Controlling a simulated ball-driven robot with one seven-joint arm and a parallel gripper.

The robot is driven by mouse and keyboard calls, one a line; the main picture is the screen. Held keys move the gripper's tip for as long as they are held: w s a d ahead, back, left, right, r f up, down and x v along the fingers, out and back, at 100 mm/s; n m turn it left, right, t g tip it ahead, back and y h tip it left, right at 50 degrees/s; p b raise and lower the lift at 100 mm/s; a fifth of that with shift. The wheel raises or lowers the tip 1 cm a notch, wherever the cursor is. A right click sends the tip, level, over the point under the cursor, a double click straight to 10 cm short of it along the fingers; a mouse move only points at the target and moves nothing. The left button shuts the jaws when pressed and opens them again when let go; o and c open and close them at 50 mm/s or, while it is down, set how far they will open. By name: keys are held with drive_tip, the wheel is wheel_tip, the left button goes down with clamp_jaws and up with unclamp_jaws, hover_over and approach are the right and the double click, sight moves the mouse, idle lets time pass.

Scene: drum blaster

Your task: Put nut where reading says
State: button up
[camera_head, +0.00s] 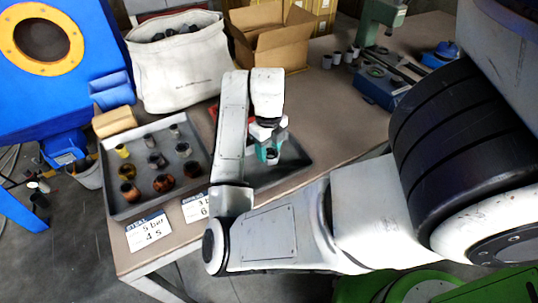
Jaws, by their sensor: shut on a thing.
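My gripper (268,150), with teal fingers, points down over the right grey tray (303,160). It is shut on a small nut (271,157), mostly hidden between the fingers. I cannot tell whether the nut touches the tray floor. My arm hides part of this tray. The left grey tray (117,207) holds several upright round pieces, some grey metal and some rusty brown, one with a yellow top (122,151). A label card (148,230) before the left tray reads "5 bar" and "4 S". A second card (195,207), partly behind my arm, shows "3 b" and "6".
A white fabric bin (180,70) and an open cardboard box (270,40) stand behind the trays. A blue machine (60,60) with a yellow ring is at the left. Small cylinders (340,60) and a green press (382,20) stand at the back right. The table right of the right tray is clear.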

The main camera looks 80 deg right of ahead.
drive_tip(key=shift+f, duration=1.1)
drive_tip(key=shift+f+b, duration=0.35)
drive_tip(key=shift+b, duration=0.05)
drive_tip(key=o, duration=1.3)
drive_tip(key=shift+s+r+p, duration=0.1)
drive_tip(key=shift+r+p, duration=0.4)
drive_tip(key=shift+r, duration=0.05)
drive_tip(key=shift+r+p, duration=1.4)
drive_tip(key=shift+r, duration=4.4)
